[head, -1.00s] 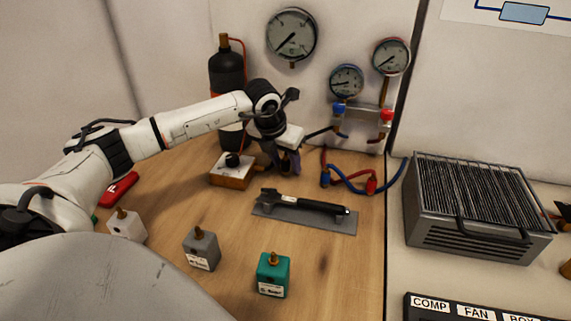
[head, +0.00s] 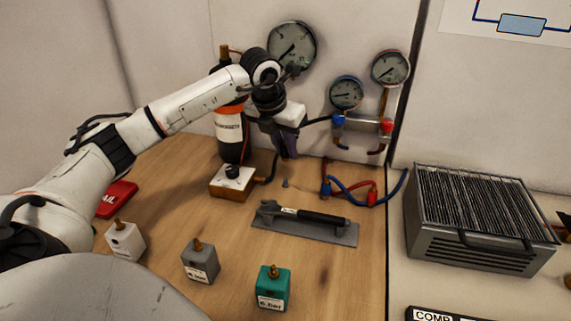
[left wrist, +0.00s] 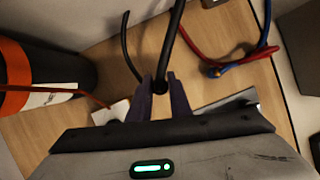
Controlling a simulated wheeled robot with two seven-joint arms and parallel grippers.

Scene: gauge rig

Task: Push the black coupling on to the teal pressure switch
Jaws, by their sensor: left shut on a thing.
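The teal pressure switch (head: 273,290) stands upright at the front of the wooden bench, with a brass fitting on top. My left gripper (head: 290,154) is well behind it, above the back of the bench. In the left wrist view, my left gripper (left wrist: 161,94) is shut on the black coupling (left wrist: 160,84), at the end of a black hose. The coupling is small and dark, partly hidden by the fingers. It is apart from the teal switch. My right gripper is not in view.
Grey (head: 200,263) and white (head: 125,241) switches stand left of the teal one. A black-handled tool on a grey plate (head: 340,236) lies between gripper and teal switch. Red and blue hoses (head: 350,188) lie at the back. A black and orange bottle (head: 231,136) stands left of the gripper.

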